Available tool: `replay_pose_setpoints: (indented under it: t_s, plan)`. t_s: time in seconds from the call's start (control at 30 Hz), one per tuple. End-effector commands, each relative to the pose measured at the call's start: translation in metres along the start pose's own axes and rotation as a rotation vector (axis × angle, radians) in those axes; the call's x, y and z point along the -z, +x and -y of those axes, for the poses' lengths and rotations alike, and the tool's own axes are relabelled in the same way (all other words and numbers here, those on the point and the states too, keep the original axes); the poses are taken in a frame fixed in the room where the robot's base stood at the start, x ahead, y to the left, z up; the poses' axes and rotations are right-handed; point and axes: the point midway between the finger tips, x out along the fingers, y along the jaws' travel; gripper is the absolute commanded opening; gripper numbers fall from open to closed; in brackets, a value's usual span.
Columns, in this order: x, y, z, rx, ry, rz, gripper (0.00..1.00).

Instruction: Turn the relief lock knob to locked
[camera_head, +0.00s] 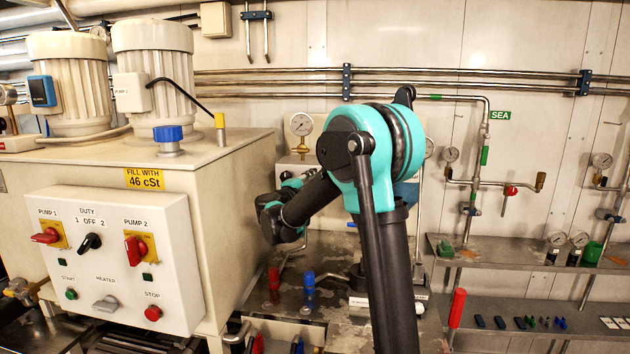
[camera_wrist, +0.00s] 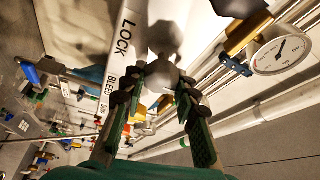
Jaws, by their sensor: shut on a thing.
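In the wrist view the relief lock knob (camera_wrist: 165,72) is a grey, lobed knob on a pale panel, beside a white label reading LOCK (camera_wrist: 126,36). My gripper (camera_wrist: 160,80) has one finger on each side of the knob and is shut on it. The fingertips cover part of the knob, and I cannot read its turned position. In the head view my arm hides the knob and my gripper.
A pressure gauge (camera_wrist: 281,52) sits close on the right in the wrist view. A label reading BLEED (camera_wrist: 109,86) is on the left. In the head view a pump cabinet (camera_head: 115,260) stands left of my arm, and a steel shelf (camera_head: 520,258) is on the right.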

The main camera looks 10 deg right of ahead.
Motion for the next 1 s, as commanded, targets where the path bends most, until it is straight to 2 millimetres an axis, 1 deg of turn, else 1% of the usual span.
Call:
replay_pose_setpoints:
  t_s: [0.47,0.5,0.63,0.9,1.0]
  plan:
    - [0.0008,-0.0001,-0.0009,-0.006,0.011,-0.002,0.0]
    - [0.0008,-0.0001,-0.0009,-0.006,0.011,-0.002,0.34]
    - [0.0006,0.0,-0.0007,-0.005,0.01,-0.001,0.5]
    - [0.0003,-0.0002,-0.0003,-0.004,0.01,-0.001,0.51]
    - [0.0001,-0.0038,-0.0002,-0.004,0.01,0.0,0.51]
